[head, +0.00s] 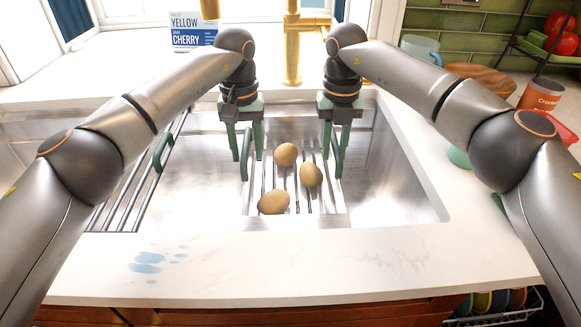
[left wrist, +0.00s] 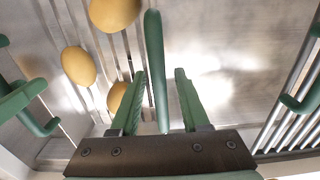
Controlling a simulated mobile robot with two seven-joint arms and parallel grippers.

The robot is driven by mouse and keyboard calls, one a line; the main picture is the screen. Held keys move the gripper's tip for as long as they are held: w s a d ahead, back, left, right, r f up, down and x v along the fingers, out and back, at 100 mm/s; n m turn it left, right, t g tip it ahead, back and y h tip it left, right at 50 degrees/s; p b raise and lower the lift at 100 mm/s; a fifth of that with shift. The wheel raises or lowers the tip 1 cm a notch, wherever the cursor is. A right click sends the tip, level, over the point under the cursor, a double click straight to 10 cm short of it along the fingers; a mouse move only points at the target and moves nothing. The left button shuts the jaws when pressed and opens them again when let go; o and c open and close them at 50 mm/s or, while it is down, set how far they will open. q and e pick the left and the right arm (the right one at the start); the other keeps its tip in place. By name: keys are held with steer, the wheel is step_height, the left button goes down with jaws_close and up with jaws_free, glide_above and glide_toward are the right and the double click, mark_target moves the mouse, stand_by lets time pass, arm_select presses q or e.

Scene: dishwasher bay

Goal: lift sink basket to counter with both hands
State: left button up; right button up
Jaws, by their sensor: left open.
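The sink basket (head: 297,200) stands in the steel sink, with thin bars and a green upright handle on each side. Three round tan items (head: 274,202), like potatoes or eggs, lie in it. My left gripper (head: 246,157) points down, open, at the basket's left handle (head: 244,170). In the left wrist view that handle (left wrist: 156,60) shows between the two parted fingers (left wrist: 158,98), with clear gaps on both sides. My right gripper (head: 333,160) points down, fingers apart, at the right handle (head: 339,155); its exact fit around the handle is partly hidden.
A rack (head: 140,180) with a green handle (head: 163,152) lies over the sink's left part. The front counter (head: 330,265) is clear except for blue spots (head: 150,260). A gold faucet (head: 292,50) stands behind. A mug (head: 420,47) and can (head: 540,95) stand at the right.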

mark_target(333, 159)
arm_select(q)
steer(key=shift+f, duration=1.55)
arm_select(e)
steer(key=shift+f, duration=1.55)
arm_select(q)
steer(key=c, duration=0.4)
arm_select(e)
steer(key=c, duration=0.4)
arm_select(q)
jaws_close()
arm_select(e)
jaws_close()
arm_select(q)
steer(key=shift+r, duration=0.1)
arm_select(e)
steer(key=shift+r, duration=0.15)
